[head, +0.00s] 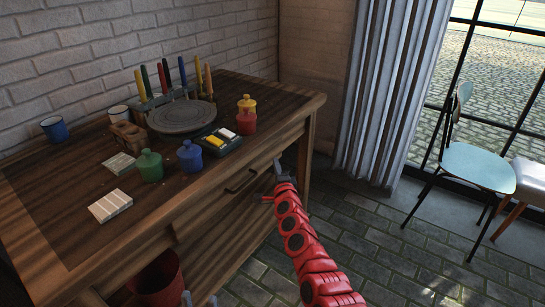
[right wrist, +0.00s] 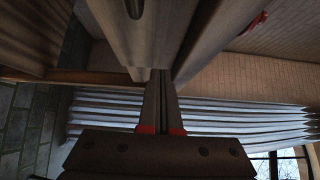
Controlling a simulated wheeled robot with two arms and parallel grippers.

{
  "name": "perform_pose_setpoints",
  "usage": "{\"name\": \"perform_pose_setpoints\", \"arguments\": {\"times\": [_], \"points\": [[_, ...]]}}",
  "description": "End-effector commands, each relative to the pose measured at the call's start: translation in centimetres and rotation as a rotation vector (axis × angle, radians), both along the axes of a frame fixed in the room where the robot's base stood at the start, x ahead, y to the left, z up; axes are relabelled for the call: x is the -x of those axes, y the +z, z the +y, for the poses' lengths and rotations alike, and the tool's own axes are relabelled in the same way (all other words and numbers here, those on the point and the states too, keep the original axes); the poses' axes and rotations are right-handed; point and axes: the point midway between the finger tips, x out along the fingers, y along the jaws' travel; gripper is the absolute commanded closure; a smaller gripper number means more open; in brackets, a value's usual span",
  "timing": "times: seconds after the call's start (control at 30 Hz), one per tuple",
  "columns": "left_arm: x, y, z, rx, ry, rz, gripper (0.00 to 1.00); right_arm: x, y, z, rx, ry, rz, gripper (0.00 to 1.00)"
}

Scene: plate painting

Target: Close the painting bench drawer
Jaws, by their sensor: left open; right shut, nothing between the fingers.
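The wooden painting bench (head: 75,235) stands along the brick wall in the head view. Its drawer front (head: 215,207), with a dark handle (head: 240,182), lies under the table top. It looks close to flush; I cannot tell whether a small gap is left. My right gripper (head: 277,168), on the red arm, is shut and empty at the right end of the drawer front, right of the handle. In the right wrist view its closed fingers (right wrist: 159,88) point at wooden bench parts; contact is unclear. My left gripper (head: 200,299) is open at the bottom edge, only its fingertips showing.
The bench top holds a grey turntable (head: 182,117), green (head: 149,166) and blue (head: 190,156) paint pots, brushes and mugs. A red bucket (head: 158,281) is below the bench. A blue chair (head: 478,166) stands at right. The tiled floor between is free.

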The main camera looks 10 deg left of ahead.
Motion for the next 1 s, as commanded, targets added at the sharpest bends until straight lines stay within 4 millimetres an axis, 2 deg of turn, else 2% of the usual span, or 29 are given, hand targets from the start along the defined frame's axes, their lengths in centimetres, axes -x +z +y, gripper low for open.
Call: {"name": "perform_pose_setpoints", "arguments": {"times": [0.03, 0.27, 0.6, 0.9, 0.97, 1.0], "points": [[0.0, 1.3, 0.0, 0.0, 0.0, 0.0, 0.55, 0.6, 0.6, -0.3, -0.005, -0.005, 0.001, 1.0], [0.0, 3.1, 0.0, 0.0, 0.0, 0.001, 0.55, 3.3, 0.4, -1.2, -0.006, -0.007, 0.003, 1.0], [0.0, 4.3, 0.0, 0.0, 0.0, 0.001, 0.55, 7.1, 0.1, -2.1, -0.003, -0.005, 0.0, 1.0], [0.0, 4.5, 0.0, 0.0, 0.0, 0.001, 0.55, 8.0, -0.1, -2.4, 0.001, -0.006, 0.001, 1.0], [0.0, 4.5, 0.0, 0.0, 0.0, 0.001, 0.55, 8.0, -0.4, -3.1, 0.012, -0.025, -0.004, 1.0], [0.0, 4.5, 0.0, 0.0, 0.0, 0.001, 0.55, 8.1, -0.7, -4.1, 0.029, -0.055, -0.011, 1.0]]}}
